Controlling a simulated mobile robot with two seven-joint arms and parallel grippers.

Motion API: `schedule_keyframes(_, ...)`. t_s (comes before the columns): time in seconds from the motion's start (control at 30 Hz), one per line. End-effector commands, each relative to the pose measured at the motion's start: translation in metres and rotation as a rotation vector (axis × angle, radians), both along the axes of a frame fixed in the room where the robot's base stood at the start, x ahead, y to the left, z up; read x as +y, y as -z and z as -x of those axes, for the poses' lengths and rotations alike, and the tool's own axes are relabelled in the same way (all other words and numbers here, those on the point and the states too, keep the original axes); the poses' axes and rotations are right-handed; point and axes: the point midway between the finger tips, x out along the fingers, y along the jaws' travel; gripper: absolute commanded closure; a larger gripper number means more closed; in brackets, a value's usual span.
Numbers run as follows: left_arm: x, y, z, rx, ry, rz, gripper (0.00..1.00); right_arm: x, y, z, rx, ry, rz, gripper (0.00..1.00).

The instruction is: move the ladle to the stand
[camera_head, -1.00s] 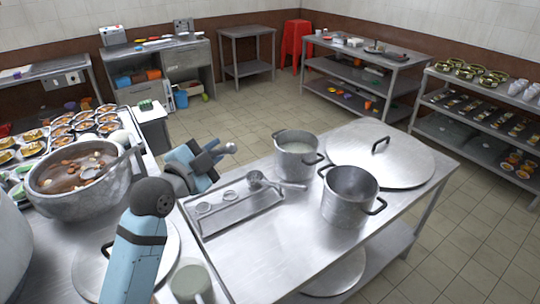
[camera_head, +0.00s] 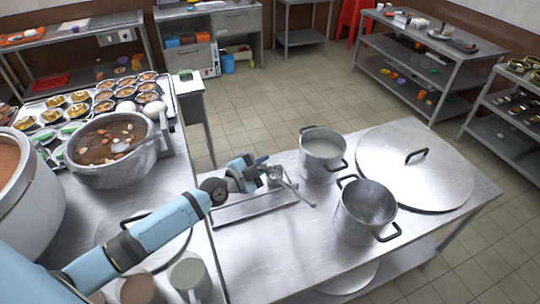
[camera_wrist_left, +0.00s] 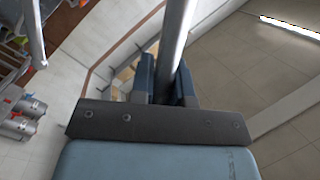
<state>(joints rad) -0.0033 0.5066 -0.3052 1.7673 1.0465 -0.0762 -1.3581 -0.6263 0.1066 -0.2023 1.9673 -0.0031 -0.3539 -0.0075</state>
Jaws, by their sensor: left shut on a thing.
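My left gripper (camera_head: 262,168) is above the far side of a low metal stand (camera_head: 262,206) on the steel table. In the left wrist view the gripper (camera_wrist_left: 168,90) is shut on a grey metal ladle handle (camera_wrist_left: 177,38), which runs up out of the picture. In the head view a steel ladle (camera_head: 296,190) shows just right of the fingertips, its handle slanting down to the right. I cannot tell whether it touches the stand. My wrist hides part of the stand. My right gripper is not in view.
Two pots, one with white congee (camera_head: 322,152) and one empty (camera_head: 365,210), stand right of the stand.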

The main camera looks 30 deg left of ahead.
Motion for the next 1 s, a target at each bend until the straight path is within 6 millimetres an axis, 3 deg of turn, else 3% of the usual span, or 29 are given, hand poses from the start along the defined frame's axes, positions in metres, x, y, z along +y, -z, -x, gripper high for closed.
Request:
schedule_keyframes(0.27,-0.001,0.016,0.0,-0.001,0.001,0.0,1.0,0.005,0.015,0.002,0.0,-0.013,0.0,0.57)
schedule_keyframes(0.53,-0.001,0.047,0.0,-0.002,0.001,0.002,1.0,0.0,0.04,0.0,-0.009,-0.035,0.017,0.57)
schedule_keyframes(1.0,-0.001,0.097,0.0,-0.002,0.001,0.0,1.0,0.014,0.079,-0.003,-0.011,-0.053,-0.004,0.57)
